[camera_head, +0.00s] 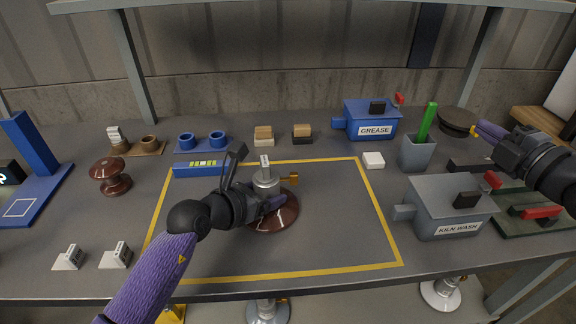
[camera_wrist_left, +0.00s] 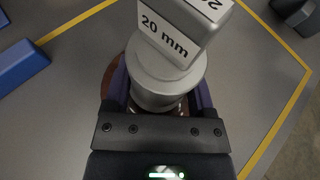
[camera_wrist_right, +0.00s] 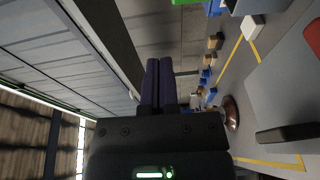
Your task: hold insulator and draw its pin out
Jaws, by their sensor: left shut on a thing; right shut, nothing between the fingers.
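The insulator (camera_head: 272,216) is a brown disc with a grey metal cap (camera_head: 266,180), standing inside the yellow outline on the bench. A brass-coloured pin (camera_head: 291,179) sticks out of the cap's right side. My left gripper (camera_head: 272,202) is shut on the insulator, its fingers either side of the metal part. In the left wrist view the cap (camera_wrist_left: 160,62) carries a "20 mm" label and hides much of the disc. My right gripper (camera_head: 476,130) is shut and empty, raised at the right, well away from the pin. Its fingers (camera_wrist_right: 158,68) lie together in the right wrist view.
A grey KILN WASH box (camera_head: 440,205) and a grey cup (camera_head: 416,152) with a green stick stand between my right gripper and the insulator. A blue GREASE box (camera_head: 370,115) is behind. A brown insulator (camera_head: 110,177) stands left. The outlined area's right side is clear.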

